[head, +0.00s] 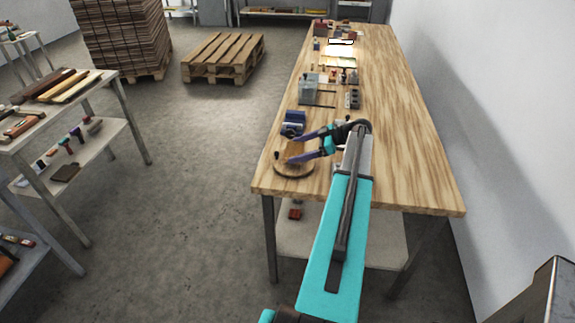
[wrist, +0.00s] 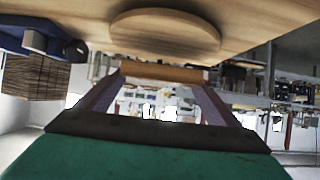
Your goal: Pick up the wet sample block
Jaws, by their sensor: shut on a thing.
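The sample block is a small tan-brown wooden piece (wrist: 163,73) spanning the gap between my fingertips in the wrist view. My gripper (head: 294,149) is shut on it, one dark purple finger at each end. In the head view the block (head: 297,148) shows small between the fingertips, over the far part of a round wooden disc (head: 293,171) at the table's left front corner. The disc also shows in the wrist view (wrist: 165,32), where the picture looks upside down. I cannot tell whether the block touches the disc. Wetness cannot be made out.
A blue device (head: 293,122) stands on the wooden table (head: 400,150) just behind the disc. Farther back are a clear box-like fixture (head: 308,92), a dark grey block (head: 352,99) and a lit panel (head: 340,50). The table's right side is clear.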

